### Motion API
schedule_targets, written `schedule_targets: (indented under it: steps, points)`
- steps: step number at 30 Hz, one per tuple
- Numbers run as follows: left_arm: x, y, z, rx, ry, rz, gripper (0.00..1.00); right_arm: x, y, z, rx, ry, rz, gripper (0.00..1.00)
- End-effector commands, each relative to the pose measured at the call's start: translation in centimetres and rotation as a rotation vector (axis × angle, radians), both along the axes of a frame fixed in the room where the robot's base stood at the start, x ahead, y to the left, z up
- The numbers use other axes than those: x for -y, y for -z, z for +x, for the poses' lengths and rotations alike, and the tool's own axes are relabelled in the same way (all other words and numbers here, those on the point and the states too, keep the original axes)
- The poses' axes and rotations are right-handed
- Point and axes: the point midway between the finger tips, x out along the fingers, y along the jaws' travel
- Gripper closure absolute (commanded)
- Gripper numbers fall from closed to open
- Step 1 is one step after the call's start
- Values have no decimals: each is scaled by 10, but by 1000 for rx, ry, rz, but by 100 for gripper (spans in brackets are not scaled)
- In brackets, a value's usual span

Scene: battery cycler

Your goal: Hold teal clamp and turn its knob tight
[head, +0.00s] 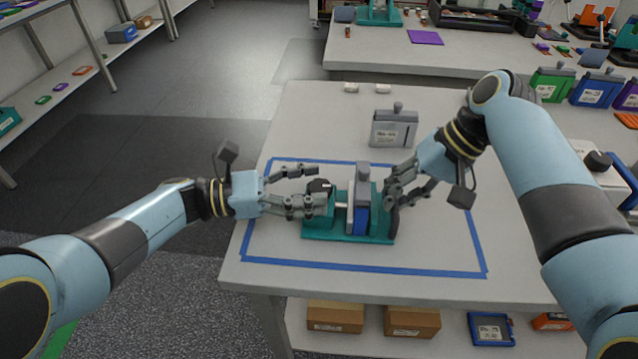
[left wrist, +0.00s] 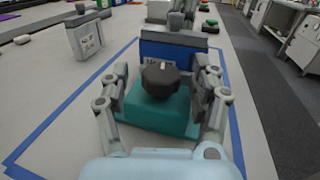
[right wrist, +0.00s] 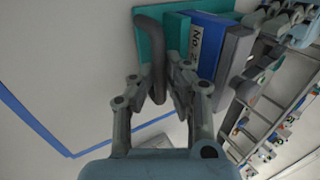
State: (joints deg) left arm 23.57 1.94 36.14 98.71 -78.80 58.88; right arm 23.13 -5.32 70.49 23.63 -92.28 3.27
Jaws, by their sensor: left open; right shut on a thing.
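The teal clamp (head: 340,237) stands on the table inside a blue tape outline. A blue and grey pack (head: 361,215) sits upright in it, and it also shows in the right wrist view (right wrist: 210,45). The black knob (left wrist: 160,79) is on the clamp's left side. My left gripper (left wrist: 161,88) is open, with its fingers on either side of the knob; contact is not clear. My right gripper (right wrist: 164,82) is shut on the clamp's dark handle (right wrist: 152,50) at the right side. Its fingers partly hide the handle in the head view.
A grey pack (head: 394,129) stands behind the clamp, outside the blue tape (head: 265,200). Two small pale pieces (head: 366,88) lie at the table's back edge. The table in front of the clamp is clear. Green and blue packs (head: 551,84) stand at the right.

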Motion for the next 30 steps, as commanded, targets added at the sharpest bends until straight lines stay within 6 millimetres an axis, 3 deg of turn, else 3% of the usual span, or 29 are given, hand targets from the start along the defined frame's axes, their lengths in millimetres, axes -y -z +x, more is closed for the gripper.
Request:
schedule_targets:
  steps: [6, 12, 18, 26, 30]
  points:
    - [-49, 2, -13, -2, -1, 6, 37, -1, 0, 0, 0, -1, 3, 100]
    - [-84, 1, -22, -2, 0, 4, 37, -1, -1, 0, 0, -1, 4, 100]
    - [-97, 1, -26, -2, 0, 3, 37, -1, -1, 0, 0, -1, 4, 100]
    - [-97, 1, -26, -2, 0, 3, 37, -1, -1, 1, 1, 0, 3, 100]
    - [-100, 0, -13, 8, -49, 21, 37, -1, -2, 1, 2, 0, 3, 100]
